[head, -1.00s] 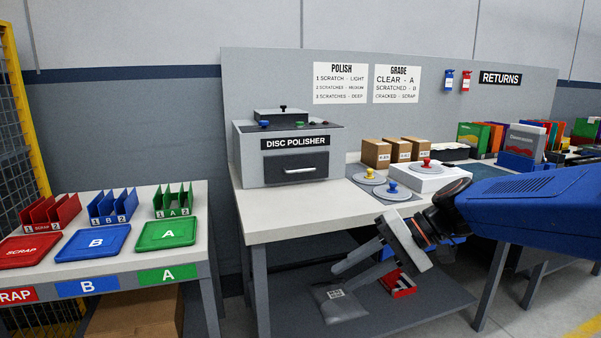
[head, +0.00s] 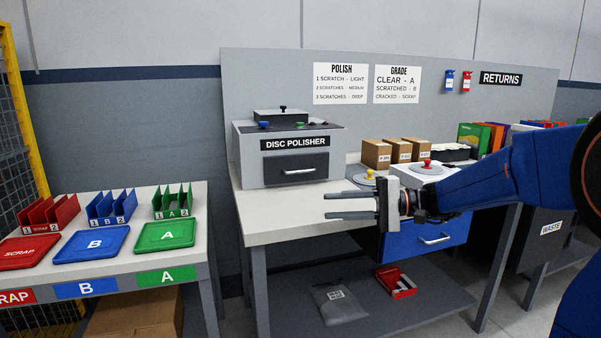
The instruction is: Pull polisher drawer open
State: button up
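The grey disc polisher (head: 250,165) stands at the left end of the workbench, labelled "DISC POLISHER". Its dark drawer front (head: 280,167) looks shut, with a silver bar handle (head: 299,172) across it. My gripper (head: 325,205) is in front of the bench, lower and to the right of the handle, pointing left. Its two fingers are apart with nothing between them. It does not touch the drawer.
The bench top (head: 270,222) in front of the polisher is clear. Knobbed discs (head: 365,180), a white box (head: 408,173) and small cartons (head: 376,153) stand to its right. A blue drawer (head: 425,240) hangs below. Coloured trays (head: 167,235) lie on the left table.

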aim_at(290, 168)
jog(key=i+l, duration=0.1)
jog(key=i, duration=0.85)
jog(key=l, duration=0.05)
